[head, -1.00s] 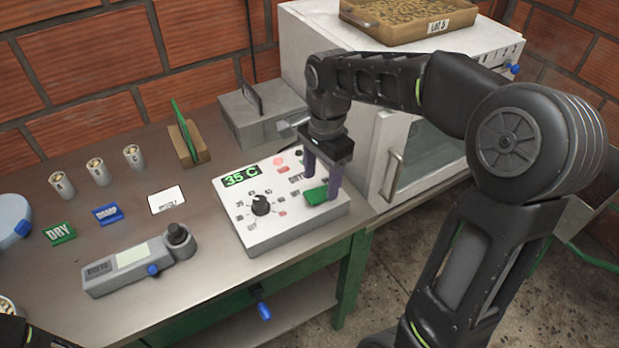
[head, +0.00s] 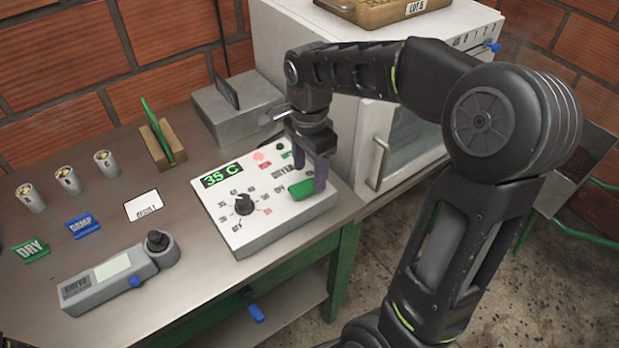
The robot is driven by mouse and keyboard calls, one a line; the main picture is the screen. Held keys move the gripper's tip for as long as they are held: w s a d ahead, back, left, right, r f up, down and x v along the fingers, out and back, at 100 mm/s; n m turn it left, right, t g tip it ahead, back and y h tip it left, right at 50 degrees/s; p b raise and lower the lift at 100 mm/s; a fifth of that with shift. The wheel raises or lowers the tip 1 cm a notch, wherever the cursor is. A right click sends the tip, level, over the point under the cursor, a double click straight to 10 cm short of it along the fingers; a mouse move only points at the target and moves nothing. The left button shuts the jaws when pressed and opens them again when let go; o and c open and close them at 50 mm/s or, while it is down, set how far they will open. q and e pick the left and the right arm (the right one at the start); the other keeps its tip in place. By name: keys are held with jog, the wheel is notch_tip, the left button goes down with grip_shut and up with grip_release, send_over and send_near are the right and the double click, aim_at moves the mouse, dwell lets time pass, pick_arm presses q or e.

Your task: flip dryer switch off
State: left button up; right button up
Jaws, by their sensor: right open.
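The white dryer control box (head: 262,228) stands at the right end of the metal table. It has a green "35 C" display (head: 222,175), a black knob (head: 243,204) and a small pink-red lamp (head: 258,156). The dryer switch, a green rocker (head: 300,189), is on its right part beside printed lettering. My right gripper (head: 310,186) is over the right part of the box. Its two purple fingers point down and stand apart, right at the rocker, with nothing held. I cannot tell whether a fingertip touches the rocker. My left gripper is not in view.
A grey box (head: 235,108) and a wooden stand with a green card (head: 162,140) are behind. The white oven (head: 290,40) carries a wooden tray (head: 375,8). A grey meter (head: 105,280), DRY (head: 31,250) and DAMP (head: 82,226) tags, and several cups (head: 68,180) are left.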

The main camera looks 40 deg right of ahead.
aim_at(310, 185)
jog(key=shift+f, duration=1.65)
jog(key=shift+c, duration=0.4)
